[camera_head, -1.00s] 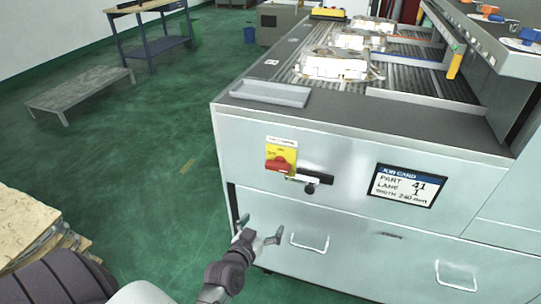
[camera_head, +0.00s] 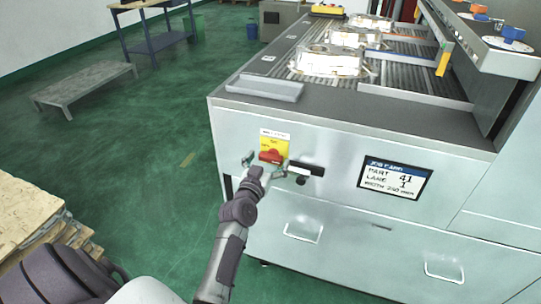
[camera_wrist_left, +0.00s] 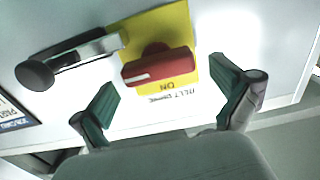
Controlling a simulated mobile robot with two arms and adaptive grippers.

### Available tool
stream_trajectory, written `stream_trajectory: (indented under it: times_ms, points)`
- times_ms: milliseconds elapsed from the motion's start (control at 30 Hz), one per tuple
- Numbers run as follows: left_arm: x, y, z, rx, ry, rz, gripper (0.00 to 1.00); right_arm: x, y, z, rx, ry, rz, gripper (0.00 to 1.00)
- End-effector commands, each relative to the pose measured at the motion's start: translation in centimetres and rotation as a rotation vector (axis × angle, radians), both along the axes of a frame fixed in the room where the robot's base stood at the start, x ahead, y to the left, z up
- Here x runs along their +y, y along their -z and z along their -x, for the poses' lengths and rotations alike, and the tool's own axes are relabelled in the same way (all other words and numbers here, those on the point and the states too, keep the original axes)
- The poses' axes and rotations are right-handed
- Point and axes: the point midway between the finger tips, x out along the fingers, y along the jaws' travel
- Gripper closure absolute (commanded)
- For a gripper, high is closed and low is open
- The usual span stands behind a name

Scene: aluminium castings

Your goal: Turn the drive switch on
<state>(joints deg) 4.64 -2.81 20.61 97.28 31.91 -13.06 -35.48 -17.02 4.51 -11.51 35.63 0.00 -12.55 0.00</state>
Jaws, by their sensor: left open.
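The drive switch is a red rotary handle (camera_head: 271,156) on a yellow plate (camera_head: 275,143) on the machine's front panel. In the left wrist view the red handle (camera_wrist_left: 158,67) lies roughly level across the yellow plate (camera_wrist_left: 182,22), near the upside-down word "ON". My left gripper (camera_head: 262,164) is open, in front of and slightly below the switch. In the left wrist view its green-padded fingers (camera_wrist_left: 163,95) are spread on either side of the handle, and nothing is between the pads. My right gripper is not in view.
A black and metal latch handle (camera_head: 305,169) sits right of the switch; its round black knob (camera_wrist_left: 35,75) shows in the wrist view. A job card display (camera_head: 395,178) is further right. Castings (camera_head: 330,62) lie on the machine top, beside a grey tray (camera_head: 265,88).

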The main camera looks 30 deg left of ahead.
Motion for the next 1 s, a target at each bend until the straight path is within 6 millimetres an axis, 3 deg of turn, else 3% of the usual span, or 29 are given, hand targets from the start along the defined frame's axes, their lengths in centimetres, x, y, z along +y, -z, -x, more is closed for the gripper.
stream_trajectory:
  times_ms: [200, 467, 833, 1000]
  points:
    - [0.39, 0.03, -1.48, 0.001, -0.001, -0.002, 0.00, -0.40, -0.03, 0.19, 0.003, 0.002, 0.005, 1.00]
    - [0.41, 0.03, -1.57, 0.000, -0.001, -0.001, 0.00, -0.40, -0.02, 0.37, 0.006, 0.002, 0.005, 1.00]
    - [0.39, 0.03, -1.54, 0.000, -0.001, -0.001, 0.60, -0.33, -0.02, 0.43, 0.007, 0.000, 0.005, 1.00]
    - [0.39, 0.02, -1.53, 0.000, 0.000, 0.006, 0.60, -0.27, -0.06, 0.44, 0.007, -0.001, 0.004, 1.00]
